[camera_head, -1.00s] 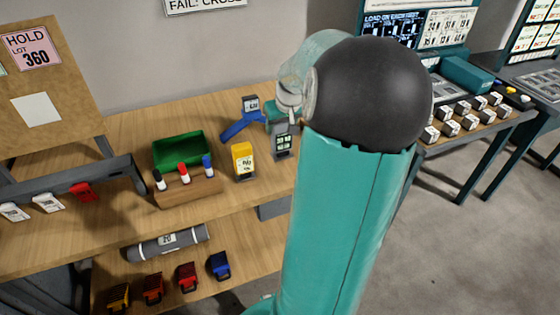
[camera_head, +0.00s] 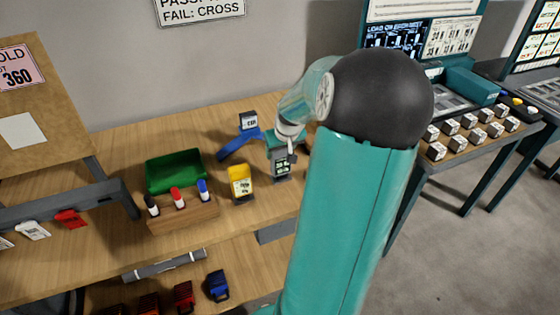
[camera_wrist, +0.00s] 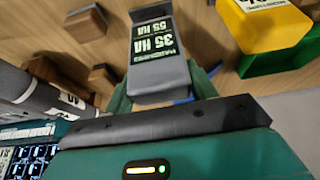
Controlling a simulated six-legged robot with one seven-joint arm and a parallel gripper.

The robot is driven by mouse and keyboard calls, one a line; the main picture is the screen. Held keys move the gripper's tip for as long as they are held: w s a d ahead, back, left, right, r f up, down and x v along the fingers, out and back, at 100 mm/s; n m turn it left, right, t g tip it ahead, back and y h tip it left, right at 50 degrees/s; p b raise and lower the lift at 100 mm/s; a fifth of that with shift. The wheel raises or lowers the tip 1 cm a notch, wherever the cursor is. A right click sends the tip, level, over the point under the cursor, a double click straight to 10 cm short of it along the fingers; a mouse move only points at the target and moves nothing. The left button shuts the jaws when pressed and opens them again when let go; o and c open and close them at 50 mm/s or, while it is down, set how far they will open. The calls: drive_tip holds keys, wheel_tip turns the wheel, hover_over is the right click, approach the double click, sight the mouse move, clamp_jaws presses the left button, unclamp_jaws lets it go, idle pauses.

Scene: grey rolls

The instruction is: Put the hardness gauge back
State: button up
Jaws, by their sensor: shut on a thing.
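The hardness gauge (camera_head: 282,165) appears to be the upright dark grey block with a pale green printed face, at the right part of the wooden bench. In the wrist view the gauge (camera_wrist: 160,55) has lines reading 35 HA and 55 HA, upside down. My gripper (camera_head: 281,148) is shut on it, with teal fingers on either side in the wrist view (camera_wrist: 160,93). I cannot tell whether its base touches the bench. A blue stand (camera_head: 240,143) with a small labelled block (camera_head: 248,121) is just to its left and behind.
A yellow holder (camera_head: 240,183) stands close left of the gauge. A green bin (camera_head: 174,170) and a wooden rack (camera_head: 182,216) of markers are farther left. A grey roll (camera_head: 165,265) lies below the bench top. Bare bench (camera_head: 270,205) lies in front of the gauge.

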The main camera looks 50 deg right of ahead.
sight(279, 160)
drive_tip(key=shift+w+a+f, duration=0.1)
drive_tip(key=shift+f, duration=1.8)
drive_tip(key=shift+w+f, duration=0.1)
drive_tip(key=shift+f, duration=0.05)
drive_tip(key=o, duration=0.9)
drive_tip(key=v, duration=1.2)
